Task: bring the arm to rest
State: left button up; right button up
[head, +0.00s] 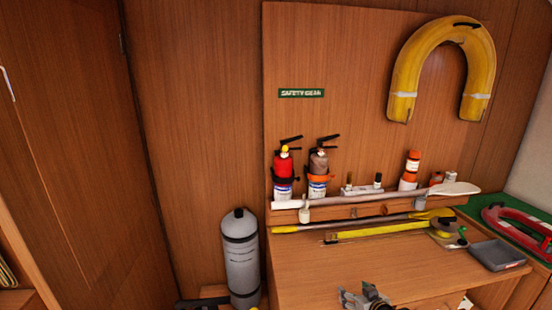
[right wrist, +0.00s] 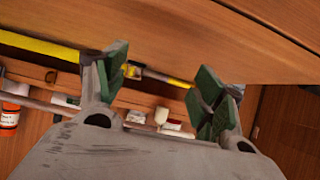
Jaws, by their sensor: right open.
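My right gripper (head: 364,298) shows at the bottom edge of the head view, over the front part of the wooden bench (head: 330,262). Most of its arm is out of the frame. In the right wrist view the gripper (right wrist: 165,88) has its green-padded fingers spread apart with nothing between them. Beyond the fingers are a yellow pole (right wrist: 40,45) and a shelf with small items, not touching the fingers as far as I can tell. My left gripper is in neither view.
A grey cylinder (head: 241,262) stands left of the bench. Two extinguishers (head: 284,178) (head: 318,175), an orange-capped canister (head: 410,172) and poles (head: 375,232) line its back. A grey tray (head: 497,255) sits at right. A yellow horseshoe float (head: 407,75) hangs above. The bench middle is clear.

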jog(key=s+a+f+g+h, duration=0.15)
jog(key=s+g, duration=0.25)
jog(key=s, duration=1)
jog(key=s+a+g, duration=0.2)
jog(key=s+g, duration=0.2)
jog(key=s, duration=1)
notch_tip(320, 180, down, 34)
jog(key=s+g, duration=0.1)
jog(key=s, duration=0.2)
jog(key=s+d+f, duration=0.2)
jog(key=s+f, duration=0.7)
jog(key=s, duration=0.2)
jog(key=s+d+f+g, duration=0.1)
jog(key=s+d+f, duration=0.1)
jog(key=s+f, duration=0.8)
jog(key=shift+s, duration=0.35)
